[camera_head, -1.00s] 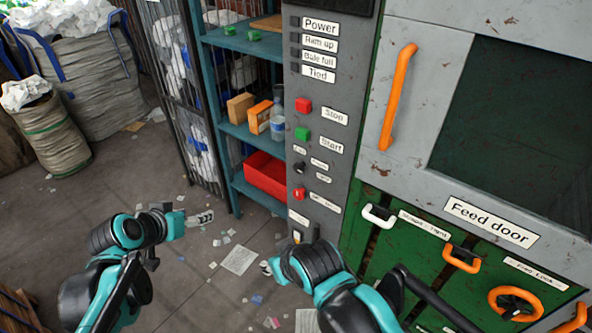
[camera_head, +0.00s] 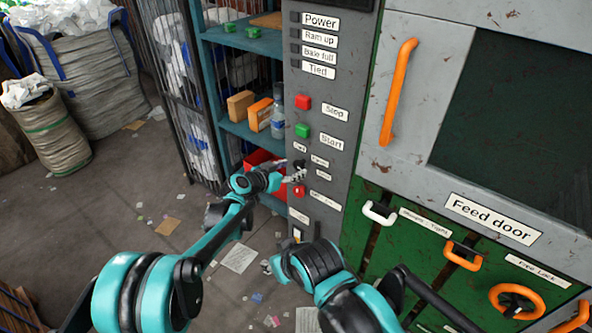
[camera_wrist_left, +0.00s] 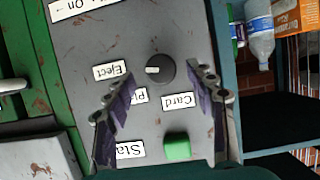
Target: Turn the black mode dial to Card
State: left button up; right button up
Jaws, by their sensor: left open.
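The black mode dial (camera_head: 299,165) sits on the grey control panel (camera_head: 326,225), below the green Start button (camera_head: 302,130). In the left wrist view the dial (camera_wrist_left: 165,69) is a dark round knob with a white mark pointing left, towards the Eject label (camera_wrist_left: 112,72). The Card label (camera_wrist_left: 178,100) shows below it, upside down, beside a partly hidden label (camera_wrist_left: 139,97). My left gripper (camera_head: 293,176) is open at the panel; its fingers (camera_wrist_left: 162,76) stand on either side of the dial, apart from it in the picture. My right arm is low at centre; its fingers are not clear.
A red button or switch (camera_head: 299,190) lies just below the dial, and the red Stop button (camera_head: 303,102) is above. A shelf (camera_head: 238,130) with boxes and a bottle (camera_head: 278,118) stands left of the panel.

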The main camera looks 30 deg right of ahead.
aim_at(297, 166)
pick_arm(q)
jog(key=shift+b+x, duration=0.35)
jog(key=shift+x, duration=1.25)
jog(key=shift+r, duration=0.1)
jog(key=c, duration=1.2)
jog(key=shift+o, duration=0.2)
